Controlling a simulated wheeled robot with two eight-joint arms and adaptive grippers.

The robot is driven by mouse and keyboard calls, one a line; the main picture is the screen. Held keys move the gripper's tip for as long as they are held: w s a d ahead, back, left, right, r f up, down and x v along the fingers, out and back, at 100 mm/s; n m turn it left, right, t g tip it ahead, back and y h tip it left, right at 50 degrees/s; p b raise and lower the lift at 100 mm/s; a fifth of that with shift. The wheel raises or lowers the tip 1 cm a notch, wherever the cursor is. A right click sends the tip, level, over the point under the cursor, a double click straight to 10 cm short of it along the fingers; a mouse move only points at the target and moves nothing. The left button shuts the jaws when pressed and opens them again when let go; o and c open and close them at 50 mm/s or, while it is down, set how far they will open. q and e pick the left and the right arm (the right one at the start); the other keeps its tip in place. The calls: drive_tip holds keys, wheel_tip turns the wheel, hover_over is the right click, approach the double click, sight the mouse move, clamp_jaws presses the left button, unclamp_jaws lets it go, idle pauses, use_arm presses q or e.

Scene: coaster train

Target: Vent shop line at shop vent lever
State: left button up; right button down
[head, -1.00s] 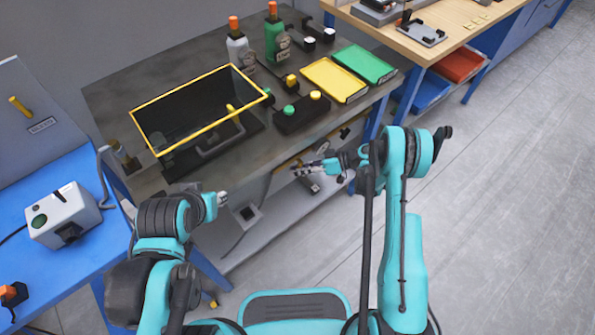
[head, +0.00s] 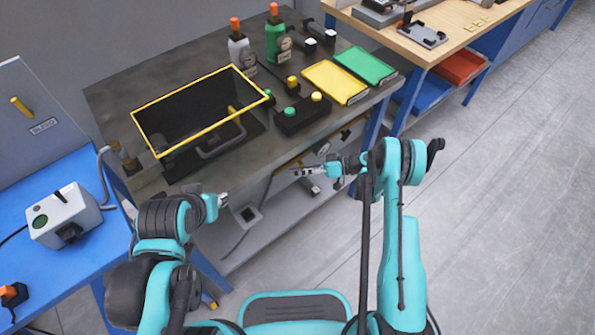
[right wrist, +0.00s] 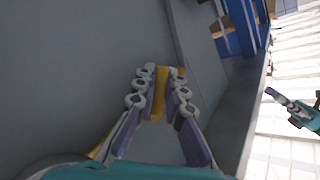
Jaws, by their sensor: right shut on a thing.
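A yellow lever (right wrist: 159,98) stands between the fingers of my right gripper (right wrist: 160,100) in the right wrist view. The fingers are closed on it from both sides, and a plain grey surface lies behind it. In the head view my right gripper (head: 300,172) is at the front of the grey workbench (head: 205,58), below its top edge. The lever's label and mount are hidden or too small to read. My left gripper (head: 223,200) is in front of the bench's left part, apart from it; its fingers are too small to judge.
On the bench are a yellow-rimmed bin (head: 143,127), a button box (head: 300,117), a yellow tray (head: 335,82), a green tray (head: 365,65) and two bottles. A blue table (head: 80,258) stands left. Open floor (head: 500,220) lies right.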

drive_tip(key=c, duration=1.9)
unclamp_jaws()
drive_tip(key=shift+o, duration=0.2)
drive_tip(key=d+r, duration=0.1)
drive_tip(key=d, duration=1.1)
drive_tip(key=shift+r, duration=0.35)
drive_tip(key=shift+s, duration=0.1)
